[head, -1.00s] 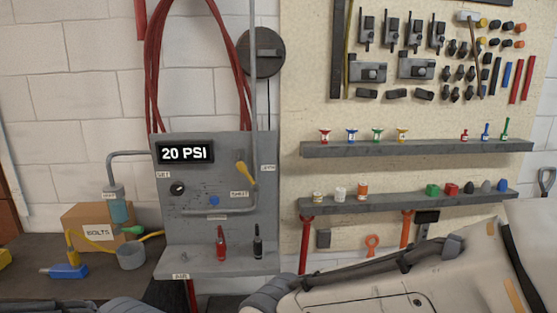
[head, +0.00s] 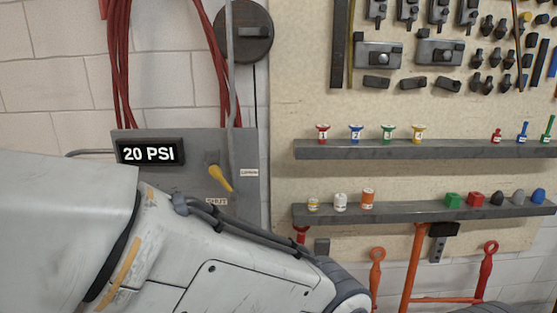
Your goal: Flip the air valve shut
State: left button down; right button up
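The air valve's yellow handle (head: 220,178) is on the grey panel (head: 195,150) left of centre. It points down and to the right, between the label reading SHUT (head: 216,201) below it and the label that seems to read OPEN (head: 249,172) to its right. The panel's display (head: 150,153) reads 20 PSI. Neither of my grippers is in view. A large white link of my own arm crosses the lower left and middle of the view and hides the lower part of the panel.
Red hoses (head: 118,65) and a round dark disc (head: 243,31) are on the wall above the panel. To the right, a pegboard carries an upper shelf (head: 400,149) and a lower shelf (head: 400,212) with small coloured parts. Red and orange tools hang below.

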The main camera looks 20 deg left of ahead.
aim_at(214, 169)
jog(key=z, duration=0.05)
jog(key=i, duration=0.7)
jog(key=u, duration=0.55)
jog(key=i, duration=0.5)
jog(key=u, duration=0.4)
